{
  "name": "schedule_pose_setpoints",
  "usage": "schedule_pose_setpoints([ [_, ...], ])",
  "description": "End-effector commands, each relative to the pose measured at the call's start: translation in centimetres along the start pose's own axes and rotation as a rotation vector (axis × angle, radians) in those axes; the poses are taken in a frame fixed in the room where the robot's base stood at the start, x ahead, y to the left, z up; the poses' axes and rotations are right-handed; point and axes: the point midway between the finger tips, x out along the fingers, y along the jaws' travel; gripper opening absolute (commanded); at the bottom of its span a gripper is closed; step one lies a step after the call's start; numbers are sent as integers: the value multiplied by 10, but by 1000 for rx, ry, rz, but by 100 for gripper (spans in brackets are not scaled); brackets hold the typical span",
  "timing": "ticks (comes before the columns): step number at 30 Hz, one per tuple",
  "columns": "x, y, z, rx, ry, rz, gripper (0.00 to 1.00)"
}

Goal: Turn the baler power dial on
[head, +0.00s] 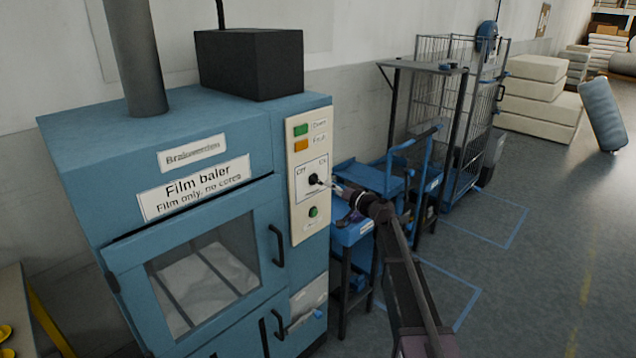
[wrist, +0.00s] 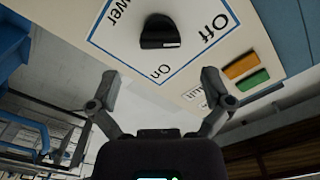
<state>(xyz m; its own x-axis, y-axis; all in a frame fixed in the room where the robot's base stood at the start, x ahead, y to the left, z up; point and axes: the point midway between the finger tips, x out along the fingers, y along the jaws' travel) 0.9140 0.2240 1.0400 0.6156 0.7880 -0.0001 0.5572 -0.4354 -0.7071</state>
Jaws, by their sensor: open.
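The blue film baler (head: 82,131) stands at the left of the head view, with a pale control panel (head: 309,222) on its front right edge. The black power dial (head: 313,179) sits on a white plate marked Off on the left and On on the right. In the wrist view the dial (wrist: 158,31) is at the top centre, its white mark on the lower right; I cannot tell surely which label it points to. My gripper (head: 337,187) is just in front of the dial. In the wrist view its fingers (wrist: 158,88) are spread, empty and apart from the dial.
Green and orange indicators (head: 301,137) are above the dial and a green button (head: 313,211) is below it. A baler door handle (head: 277,246) is to the left. A blue cart (head: 352,224) and wire cage (head: 455,80) stand behind my arm. Floor at the right is open.

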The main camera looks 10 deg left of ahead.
Motion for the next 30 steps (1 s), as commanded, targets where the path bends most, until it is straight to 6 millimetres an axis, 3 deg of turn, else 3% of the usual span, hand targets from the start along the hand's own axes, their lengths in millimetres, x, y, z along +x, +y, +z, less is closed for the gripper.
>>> schedule_pose_setpoints([
  [6,36,1,-1,0,-1,-1,100],
  [12,58,0,0,0,-1,-1,100],
  [28,68,-1,1,0,-1,-1,100],
  [30,68,-1,1,0,-1,-1,79],
])
